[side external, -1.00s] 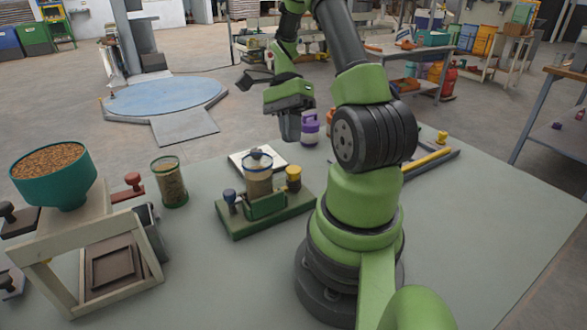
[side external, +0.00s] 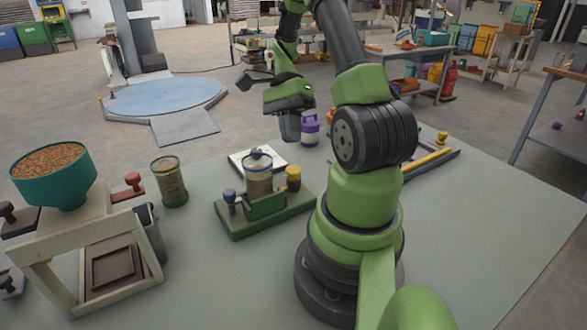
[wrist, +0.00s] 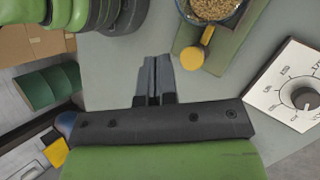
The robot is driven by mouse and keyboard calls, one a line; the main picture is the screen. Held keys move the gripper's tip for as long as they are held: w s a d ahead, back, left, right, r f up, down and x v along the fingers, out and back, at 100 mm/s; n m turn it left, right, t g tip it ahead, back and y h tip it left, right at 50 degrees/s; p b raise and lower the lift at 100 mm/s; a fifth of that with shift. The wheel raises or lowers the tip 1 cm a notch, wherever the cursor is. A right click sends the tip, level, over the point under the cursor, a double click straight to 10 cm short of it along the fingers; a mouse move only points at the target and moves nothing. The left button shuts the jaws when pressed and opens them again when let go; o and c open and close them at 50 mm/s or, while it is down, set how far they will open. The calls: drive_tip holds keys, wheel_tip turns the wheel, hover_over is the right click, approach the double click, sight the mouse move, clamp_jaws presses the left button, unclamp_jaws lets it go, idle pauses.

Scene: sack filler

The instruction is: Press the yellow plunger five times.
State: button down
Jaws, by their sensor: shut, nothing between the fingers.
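The yellow plunger (side external: 293,175) stands upright at the right end of a green base (side external: 238,229) on the table. It also shows in the wrist view (wrist: 193,58) as a round yellow cap on a short stem. In the wrist view my fingertips (wrist: 155,60) are together, just left of the yellow cap. A grain-filled jar (side external: 258,178) sits on the base, left of the plunger. A blue-grey knob (side external: 229,195) stands at the base's left end.
A white dial plate (wrist: 284,98) lies behind the base. A second jar (side external: 169,182) and a teal grain hopper (side external: 55,183) on a wooden stand are to the left. A purple-and-white container (side external: 310,130) stands behind my gripper. The table front is clear.

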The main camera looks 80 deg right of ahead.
sight(291, 170)
idle(0.6)
wheel_tip(291, 170, up, 4)
drive_tip(key=shift+f, duration=0.1)
drive_tip(key=shift+f, duration=0.15)
drive_tip(key=shift+f, duration=4.3)
drive_tip(key=shift+f, duration=0.4)
